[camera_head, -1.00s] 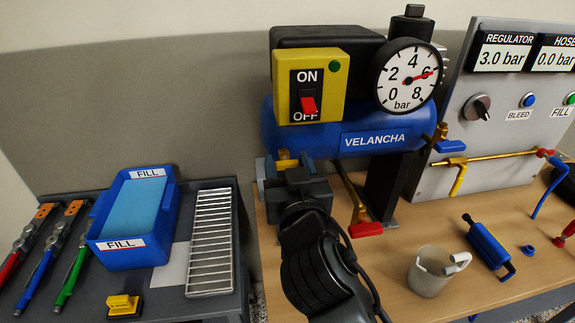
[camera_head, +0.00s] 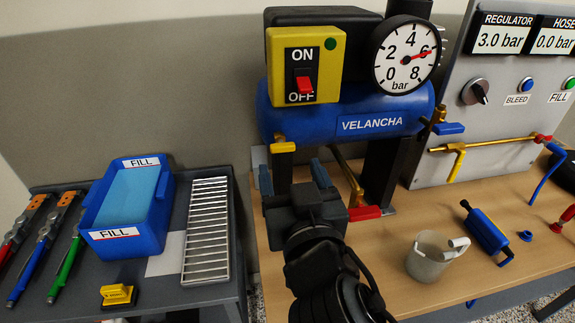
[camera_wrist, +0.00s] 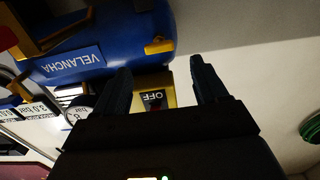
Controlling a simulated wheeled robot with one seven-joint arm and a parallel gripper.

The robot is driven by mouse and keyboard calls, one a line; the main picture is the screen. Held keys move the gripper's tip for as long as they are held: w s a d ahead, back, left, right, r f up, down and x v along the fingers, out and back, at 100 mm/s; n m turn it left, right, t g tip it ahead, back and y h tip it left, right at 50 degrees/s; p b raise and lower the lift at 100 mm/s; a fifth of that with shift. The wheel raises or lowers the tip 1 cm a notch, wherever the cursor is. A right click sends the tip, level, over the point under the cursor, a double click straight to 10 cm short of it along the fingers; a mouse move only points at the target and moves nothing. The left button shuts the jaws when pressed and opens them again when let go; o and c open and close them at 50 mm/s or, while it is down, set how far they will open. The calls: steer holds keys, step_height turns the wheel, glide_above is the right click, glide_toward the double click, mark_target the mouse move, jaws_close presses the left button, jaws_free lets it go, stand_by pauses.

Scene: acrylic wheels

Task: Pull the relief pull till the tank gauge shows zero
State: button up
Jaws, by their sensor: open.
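The blue tank (camera_head: 357,124) marked VELANCHA stands on dark legs on the wooden bench. Its round gauge (camera_head: 404,55) has a red needle pointing to about 6 bar. A small brass fitting (camera_head: 283,147) hangs under the tank's left end; a yellow fitting (camera_wrist: 158,46) shows by the tank in the wrist view. I cannot tell for sure which fitting is the relief pull. My gripper (camera_head: 293,176) is open and empty, below the tank's left end, fingers pointing away from the head camera. In the wrist view, both fingers (camera_wrist: 163,80) are spread, with the switch box between them in the picture.
The yellow switch box (camera_head: 306,65) with a red switch is at the tank's front. A red-handled brass valve (camera_head: 364,213) is right of my gripper. A panel (camera_head: 490,120) and a mug (camera_head: 428,258) stand farther right. A blue FILL bin (camera_head: 128,205) is left.

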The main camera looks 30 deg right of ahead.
steer(key=shift+s+a, duration=0.1)
steer(key=shift+s, duration=0.3)
